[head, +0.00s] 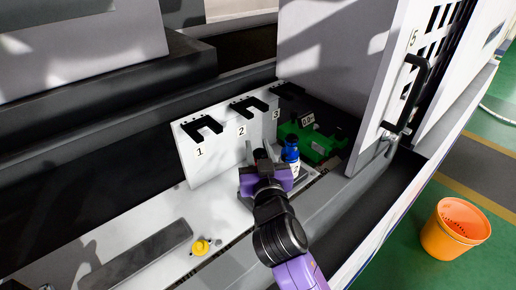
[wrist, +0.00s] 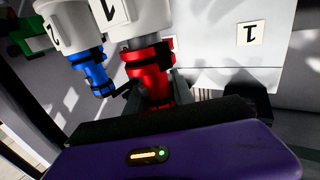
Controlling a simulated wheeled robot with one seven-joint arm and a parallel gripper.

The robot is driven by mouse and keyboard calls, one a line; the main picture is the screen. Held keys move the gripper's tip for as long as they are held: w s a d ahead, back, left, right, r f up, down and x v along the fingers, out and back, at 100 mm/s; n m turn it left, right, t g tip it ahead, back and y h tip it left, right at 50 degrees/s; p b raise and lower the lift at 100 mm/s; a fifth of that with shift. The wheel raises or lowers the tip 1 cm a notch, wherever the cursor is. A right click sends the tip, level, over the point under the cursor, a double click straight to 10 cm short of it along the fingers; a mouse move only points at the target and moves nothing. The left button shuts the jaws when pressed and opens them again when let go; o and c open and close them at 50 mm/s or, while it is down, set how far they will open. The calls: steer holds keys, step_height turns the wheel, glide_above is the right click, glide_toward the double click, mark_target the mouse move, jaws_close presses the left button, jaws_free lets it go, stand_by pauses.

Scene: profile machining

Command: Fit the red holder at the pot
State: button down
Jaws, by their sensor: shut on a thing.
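My purple gripper (head: 264,160) is at the far end of the white ledge, in front of the numbered panel. In the wrist view my gripper (wrist: 157,94) is shut on a red holder (wrist: 151,72). The red holder lines up with a white, labelled cylinder (wrist: 137,27) that looks like the pot. They look close or touching; I cannot tell whether the holder is seated. In the head view my gripper hides the red holder. A blue holder (head: 291,143) stands close to the right of my gripper, at a white cylinder; it also shows in the wrist view (wrist: 92,68).
A white panel (head: 215,155) carries black forks numbered 1, 2 and 3. A yellow holder (head: 200,247) and a grey bar (head: 140,258) lie on the near ledge. A green part (head: 318,145) sits behind the blue holder. The open machine door (head: 385,85) stands to the right.

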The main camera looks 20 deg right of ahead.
steer(key=shift+f+b, duration=0.55)
steer(key=shift+b, duration=0.2)
steer(key=c, duration=1.1)
jaws_free()
steer(key=shift+f, duration=0.1)
steer(key=shift+r, duration=0.2)
steer(key=shift+r+b+v, duration=0.15)
steer(key=shift+b+v, duration=0.1)
steer(key=shift+v, duration=1.75)
steer(key=shift+r+b+v, duration=0.15)
steer(key=shift+b+v, duration=0.1)
steer(key=shift+v, duration=1.75)
steer(key=shift+r+b+v, duration=0.15)
steer(key=shift+b+v, duration=0.1)
steer(key=shift+v, duration=1.75)
